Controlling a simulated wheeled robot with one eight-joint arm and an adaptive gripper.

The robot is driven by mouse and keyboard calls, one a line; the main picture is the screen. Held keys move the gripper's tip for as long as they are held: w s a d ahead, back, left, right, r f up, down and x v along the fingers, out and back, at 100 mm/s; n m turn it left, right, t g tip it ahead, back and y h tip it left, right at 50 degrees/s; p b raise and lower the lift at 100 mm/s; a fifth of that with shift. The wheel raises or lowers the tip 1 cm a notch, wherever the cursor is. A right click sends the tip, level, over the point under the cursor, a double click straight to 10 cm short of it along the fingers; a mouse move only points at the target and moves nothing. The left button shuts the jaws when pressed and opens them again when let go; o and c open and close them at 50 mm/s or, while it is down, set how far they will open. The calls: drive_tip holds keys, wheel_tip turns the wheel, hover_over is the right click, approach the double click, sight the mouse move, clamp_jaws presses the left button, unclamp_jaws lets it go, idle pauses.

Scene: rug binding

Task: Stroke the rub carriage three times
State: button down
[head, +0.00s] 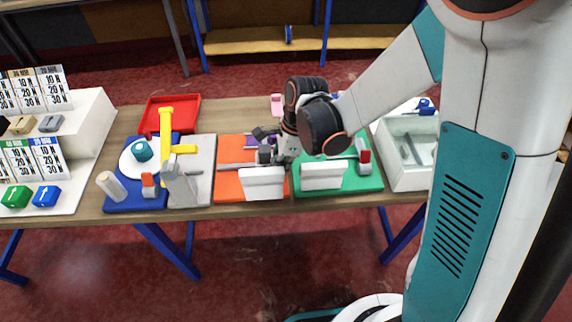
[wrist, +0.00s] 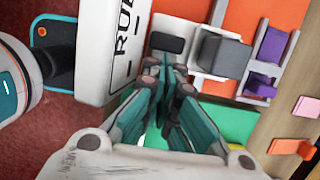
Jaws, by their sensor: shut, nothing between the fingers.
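The rub station is an orange base (head: 227,189) with a white front panel (head: 262,184). In the wrist view that panel (wrist: 118,45) carries the letters "RUB", cut off by the frame. Behind it is a pale rail with a grey block (wrist: 222,55) and a black-faced piece (wrist: 167,44); I cannot tell which parts form the carriage. My gripper (head: 268,156) is over the right part of this station. In the wrist view its fingertips (wrist: 165,68) are together and empty, close to the black-faced piece. Whether they touch it is unclear.
A green station (head: 370,183) with a white panel stands right of the orange one. A blue station (head: 123,204) with a yellow upright stands left. A red tray (head: 188,104), a grey bin (head: 391,178) and purple and pink pieces (wrist: 270,45) lie around. The table's front edge is close.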

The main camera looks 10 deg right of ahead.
drive_tip(key=a, duration=1.2)
drive_tip(key=shift+w+b, duration=0.2)
drive_tip(key=shift+b, duration=0.15)
